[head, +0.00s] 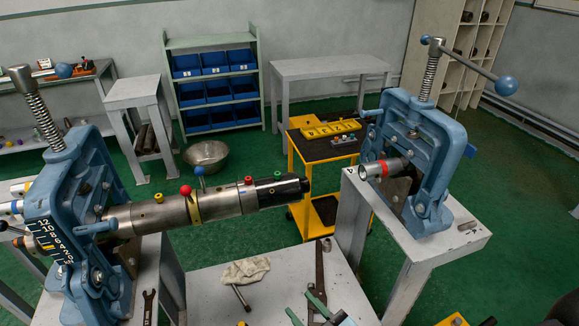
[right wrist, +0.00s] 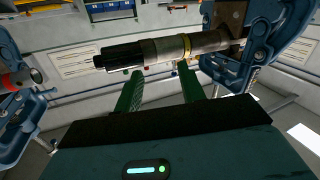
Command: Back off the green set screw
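A steel pipe tool body (head: 220,201) lies level, its left end held in the left blue vise (head: 75,205). The green set screw (head: 278,176) stands on its top near the black right end (head: 290,190). Further left on it are a red screw (head: 248,180), a blue-knobbed lever (head: 200,172), a red knob (head: 185,190) and a yellow screw (head: 159,197). My right gripper (head: 306,304) is low in front of the pipe, apart from it. Its green fingers (right wrist: 160,92) are spread and empty in the right wrist view, with the pipe (right wrist: 165,50) beyond. My left gripper is not visible.
The right blue vise (head: 415,150) holds a short red-banded pipe (head: 383,169), with a gap between the pipes. A rag (head: 246,270), a rod (head: 241,297) and a long dark tool (head: 320,268) lie on the front bench. A yellow cart (head: 325,150) stands behind.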

